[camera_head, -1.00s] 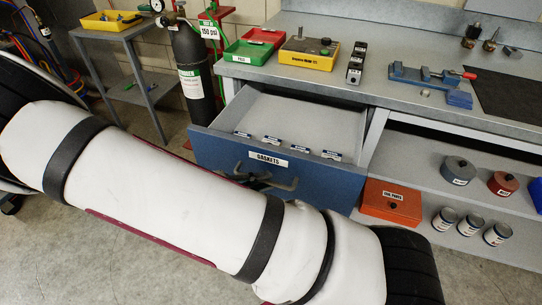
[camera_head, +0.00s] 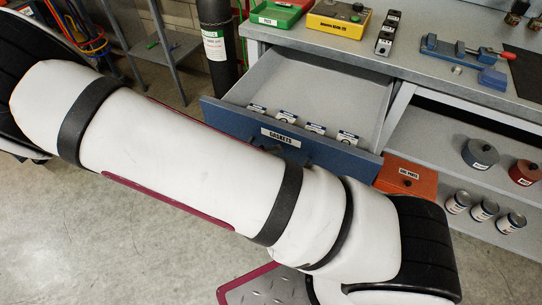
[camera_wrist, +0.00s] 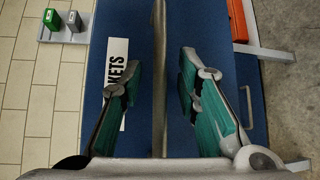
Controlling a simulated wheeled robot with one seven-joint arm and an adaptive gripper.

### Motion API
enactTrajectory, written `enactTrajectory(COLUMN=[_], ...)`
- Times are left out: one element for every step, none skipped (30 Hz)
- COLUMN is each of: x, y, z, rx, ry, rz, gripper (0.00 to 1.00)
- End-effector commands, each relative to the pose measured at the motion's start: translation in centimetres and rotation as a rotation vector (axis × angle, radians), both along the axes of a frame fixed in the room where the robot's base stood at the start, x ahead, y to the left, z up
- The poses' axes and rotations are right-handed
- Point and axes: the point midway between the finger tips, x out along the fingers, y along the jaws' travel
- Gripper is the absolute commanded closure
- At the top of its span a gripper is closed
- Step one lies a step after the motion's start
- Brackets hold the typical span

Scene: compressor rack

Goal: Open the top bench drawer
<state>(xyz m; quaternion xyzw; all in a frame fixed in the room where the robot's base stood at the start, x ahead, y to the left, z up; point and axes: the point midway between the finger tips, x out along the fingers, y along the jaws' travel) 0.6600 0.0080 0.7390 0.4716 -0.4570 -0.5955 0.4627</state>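The top bench drawer (camera_head: 236,116), with a blue front and a GASKETS label, stands well out from the bench in the head view. Several small labelled packets (camera_head: 316,128) lie inside near its front. In the wrist view the drawer front faces me, and its bar handle (camera_wrist: 159,50) runs between the two fingers of my gripper (camera_wrist: 157,88). The fingers are apart, with a visible gap on each side of the bar.
An orange box (camera_head: 405,178) sits on the lower shelf right of the drawer, near several cans (camera_head: 484,211). A gas cylinder (camera_head: 216,50) stands left of the bench.

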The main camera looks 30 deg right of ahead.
Motion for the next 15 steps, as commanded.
enactTrajectory(x=[0.0,0.0,0.0,-0.1,-0.1,-0.1,0.0,0.0,0.0,0.1,0.1,0.2,0.3,0.3,0.5], y=[0.0,0.0,-0.1,-0.1,-0.1,0.0,0.1,0.2,0.5,0.8,1.2,1.8,2.3,2.9,3.7], z=[0.0,0.0,0.0,0.0,0.0,0.0,0.0,0.0,0.0,0.1,0.1,0.2,0.2,0.3,0.4], rx=[0.000,0.000,0.000,0.000,0.000,0.000,0.000,0.000,0.000,0.000,0.001,0.002,0.002,0.002,0.002], ry=[0.000,0.000,0.000,0.000,0.000,0.000,0.000,0.000,-0.001,-0.001,-0.001,-0.001,0.000,-0.001,-0.002], rz=[-0.001,-0.001,-0.002,-0.002,-0.002,-0.002,-0.002,-0.002,-0.001,-0.001,0.000,0.000,0.000,0.002,0.002], gripper=[0.70,0.70,0.70,0.70,0.70,0.70,0.70,0.70,0.70,0.70,0.70,0.70,0.70,0.70,0.70])
